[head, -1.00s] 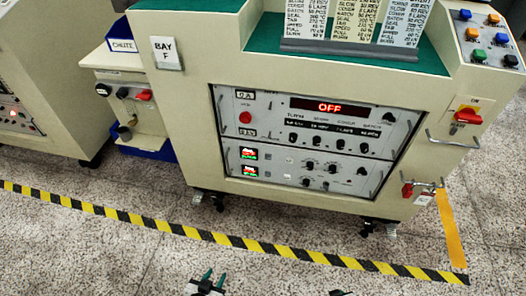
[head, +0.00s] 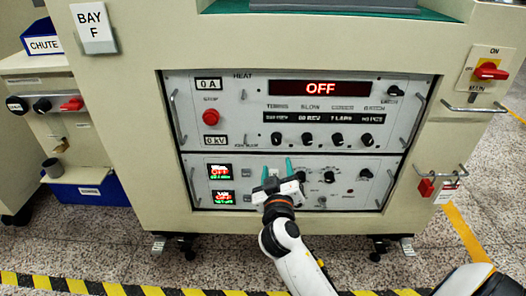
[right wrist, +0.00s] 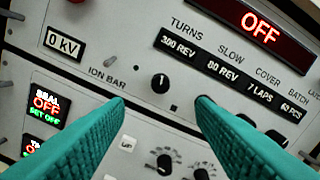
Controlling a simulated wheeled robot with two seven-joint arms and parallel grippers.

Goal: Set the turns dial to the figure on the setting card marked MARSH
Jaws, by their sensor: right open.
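The turns dial (head: 281,140) is a small black knob on the grey upper panel, below the TURNS window (head: 283,117). In the right wrist view the dial (right wrist: 160,83) has a white mark near its top, and the TURNS window (right wrist: 180,46) reads 300 REV. My right gripper (head: 277,168) is open and empty in front of the lower panel, just below the dial. In the right wrist view its teal fingers (right wrist: 161,102) stand apart, with the dial seen between and beyond their tips. The setting cards are out of view now. My left gripper is out of view.
Similar knobs for SLOW (head: 308,140), COVER (head: 337,140) and BATCH (head: 367,140) sit close to the right. A red stop button (head: 210,117) is to the left. The red display (head: 319,88) reads OFF. Metal handles (head: 178,118) flank the panels.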

